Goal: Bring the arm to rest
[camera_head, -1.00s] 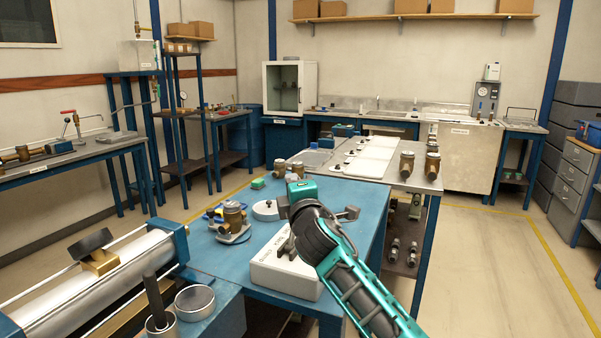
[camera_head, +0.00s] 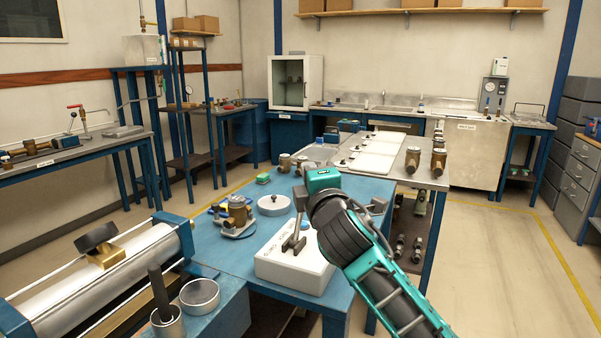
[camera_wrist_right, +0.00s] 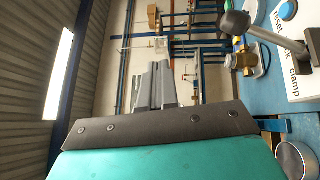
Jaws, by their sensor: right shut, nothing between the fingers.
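My right arm (camera_head: 375,265) enters the head view from the lower right. Its black and teal wrist (camera_head: 325,195) is raised over the right side of the blue table (camera_head: 345,190). The fingers are not clear in that view. In the right wrist view my right gripper (camera_wrist_right: 158,68) appears as grey fingers, shut and empty. A white box (camera_head: 290,270) with a grey lever (camera_head: 297,225) and a blue button stands at the table's front, just left of the wrist. The lever also shows in the right wrist view (camera_wrist_right: 262,35), apart from the fingers. My left gripper is not in view.
A brass meter (camera_head: 237,210) and a white disc (camera_head: 273,205) stand left of the wrist. A metal cylinder rig (camera_head: 110,265) and an open cup (camera_head: 199,296) are at the front left. Another bench (camera_head: 400,180) lies behind; the floor at right is clear.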

